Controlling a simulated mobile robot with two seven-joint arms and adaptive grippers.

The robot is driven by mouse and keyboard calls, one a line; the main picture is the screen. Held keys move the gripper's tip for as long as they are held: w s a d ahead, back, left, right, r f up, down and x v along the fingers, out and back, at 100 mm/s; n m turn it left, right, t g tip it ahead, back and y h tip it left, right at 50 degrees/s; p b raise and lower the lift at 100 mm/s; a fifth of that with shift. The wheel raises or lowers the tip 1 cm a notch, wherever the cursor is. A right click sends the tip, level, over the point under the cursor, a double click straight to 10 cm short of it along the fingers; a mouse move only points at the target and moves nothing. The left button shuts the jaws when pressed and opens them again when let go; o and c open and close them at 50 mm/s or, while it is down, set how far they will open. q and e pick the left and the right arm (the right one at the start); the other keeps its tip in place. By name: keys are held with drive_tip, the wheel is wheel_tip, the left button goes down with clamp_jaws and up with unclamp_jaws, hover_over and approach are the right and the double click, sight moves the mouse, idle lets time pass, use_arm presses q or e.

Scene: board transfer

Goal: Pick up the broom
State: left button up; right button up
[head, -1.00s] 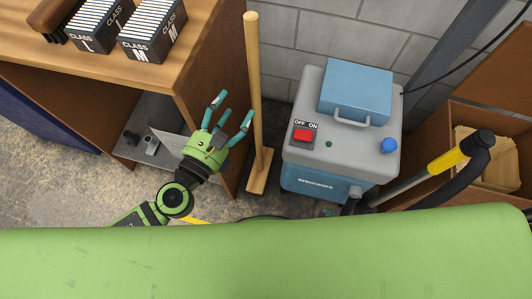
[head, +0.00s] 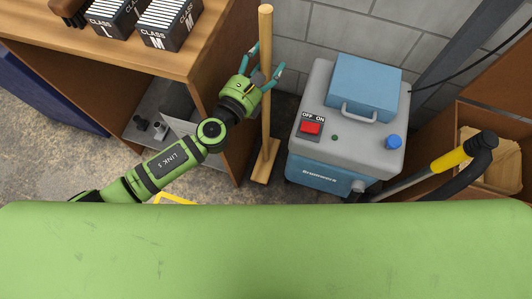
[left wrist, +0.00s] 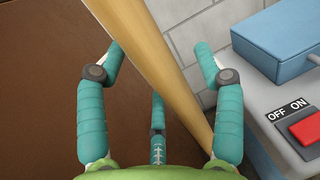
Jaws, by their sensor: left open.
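The broom (head: 265,120) stands upright in the gap between the wooden cabinet and the grey and blue machine, its wooden head (head: 266,165) on the floor. My left gripper (head: 267,62) is at the upper part of the handle, with its teal fingers open around it. In the left wrist view the handle (left wrist: 172,65) passes between the open fingers (left wrist: 165,68). I cannot tell whether any finger touches it. My right gripper is not in view.
The wooden cabinet (head: 200,70) with boxes of files (head: 170,27) stands close on the left. The machine (head: 345,130) stands close on the right, and a block wall (head: 300,40) is behind. My green body fills the front.

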use_arm(q)
drive_tip(key=c, duration=1.2)
drive_tip(key=shift+r, duration=0.15)
drive_tip(key=shift+c, duration=0.3)
